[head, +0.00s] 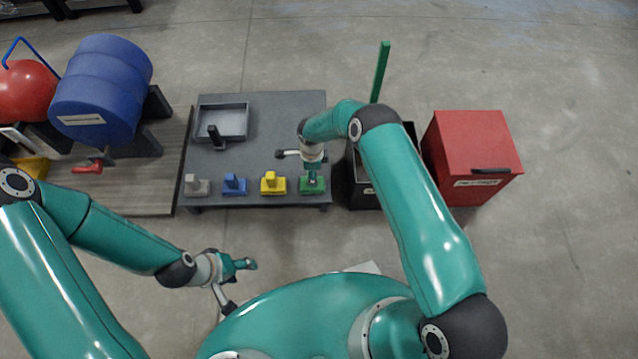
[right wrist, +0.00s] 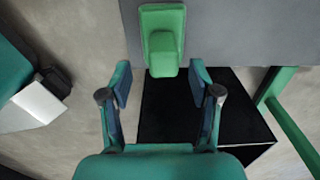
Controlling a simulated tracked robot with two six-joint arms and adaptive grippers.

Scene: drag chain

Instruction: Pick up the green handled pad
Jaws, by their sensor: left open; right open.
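The green handled pad (head: 313,186) stands at the front right corner of the grey table (head: 255,110), at the right end of a row of pads. My right gripper (head: 312,173) is above it in the head view, its fingers mostly hidden by the wrist. In the right wrist view the pad (right wrist: 163,38) lies just beyond the gap between the two open fingertips of the right gripper (right wrist: 160,80); the gripper holds nothing. My left gripper (head: 250,264) is off the table at the lower left, open and empty.
Grey (head: 196,186), blue (head: 234,184) and yellow (head: 273,183) pads stand left of the green one. A grey tray (head: 222,105) is at the back. A black bin (head: 362,192) and red box (head: 472,155) are at the right. A blue drum (head: 100,90) is at the left.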

